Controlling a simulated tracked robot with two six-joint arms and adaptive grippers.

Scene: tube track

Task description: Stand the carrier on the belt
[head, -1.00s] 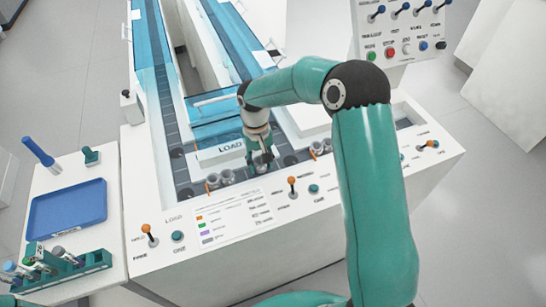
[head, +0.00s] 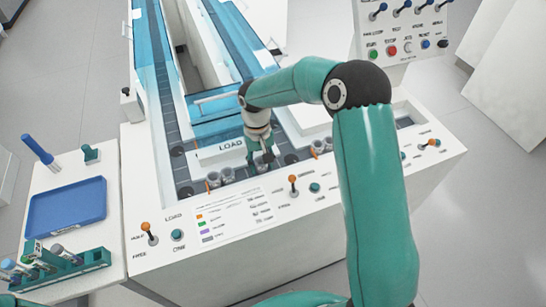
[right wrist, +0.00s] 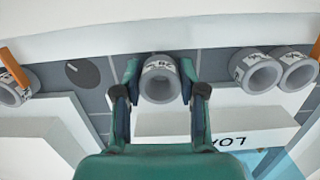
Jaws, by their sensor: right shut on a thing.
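My right gripper (head: 260,155) points down at the near end of the belt (head: 171,120), just in front of the LOAD sign. In the right wrist view its two fingers (right wrist: 160,85) are closed on opposite sides of a grey ring-shaped carrier (right wrist: 160,78) with a printed label. The carrier looks upright, its round opening towards the camera. It is over the dark belt tiles; whether its base touches them I cannot tell. In the head view the carrier (head: 261,164) is partly hidden by the fingers. My left gripper is not in view.
A white console with levers (head: 293,181) runs in front. A blue tray (head: 68,207) and a tube rack (head: 70,266) are on the left table.

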